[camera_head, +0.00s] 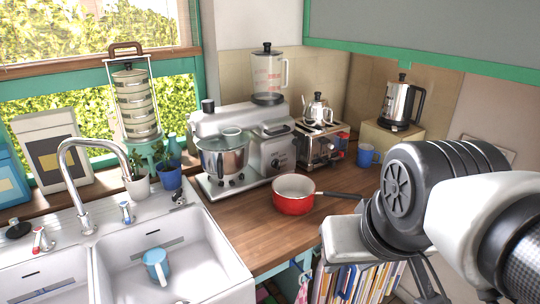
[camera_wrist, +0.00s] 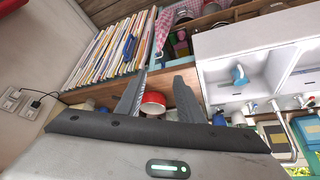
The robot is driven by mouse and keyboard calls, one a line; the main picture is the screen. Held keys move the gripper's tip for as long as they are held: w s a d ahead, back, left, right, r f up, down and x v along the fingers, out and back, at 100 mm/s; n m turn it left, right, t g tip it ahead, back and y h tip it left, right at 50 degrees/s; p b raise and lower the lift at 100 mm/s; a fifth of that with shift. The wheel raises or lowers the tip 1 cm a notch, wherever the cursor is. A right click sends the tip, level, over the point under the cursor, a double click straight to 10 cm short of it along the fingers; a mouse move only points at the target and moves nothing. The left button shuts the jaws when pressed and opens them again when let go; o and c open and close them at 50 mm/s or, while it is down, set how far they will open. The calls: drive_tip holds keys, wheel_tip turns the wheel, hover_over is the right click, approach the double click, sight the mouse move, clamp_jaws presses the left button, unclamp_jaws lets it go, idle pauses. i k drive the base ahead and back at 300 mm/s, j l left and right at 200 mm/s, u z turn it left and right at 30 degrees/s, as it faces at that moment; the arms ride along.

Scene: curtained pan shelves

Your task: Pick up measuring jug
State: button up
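A light-blue jug (camera_head: 156,266) with a handle is in the right-hand sink basin, at the lower left of the head view. It appears tilted or lying over, and I take it as the measuring jug. It also shows small in the wrist view (camera_wrist: 239,75), inside the white sink at the right. My gripper (camera_wrist: 160,74) has its two dark fingers spread apart with nothing between them. It is away from the sink, near the counter's front at the right of the head view, where my arm partly hides it.
A red pan (camera_head: 292,203) sits on the wooden counter (camera_head: 238,235). The tap (camera_head: 72,167) arches over the sink (camera_head: 205,262). A stand mixer (camera_head: 224,160), toaster (camera_head: 318,148) and kettle (camera_head: 400,105) line the back. Books (camera_head: 352,283) stand below the counter.

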sight(154, 258)
drive_tip(key=k+j+u, duration=0.1)
drive_tip(key=u, duration=0.3)
drive_tip(key=k+j+u, duration=0.1)
drive_tip(key=j+u, duration=0.25)
drive_tip(key=i+u, duration=0.1)
drive_tip(key=u, duration=0.15)
drive_tip(key=i, duration=0.35)
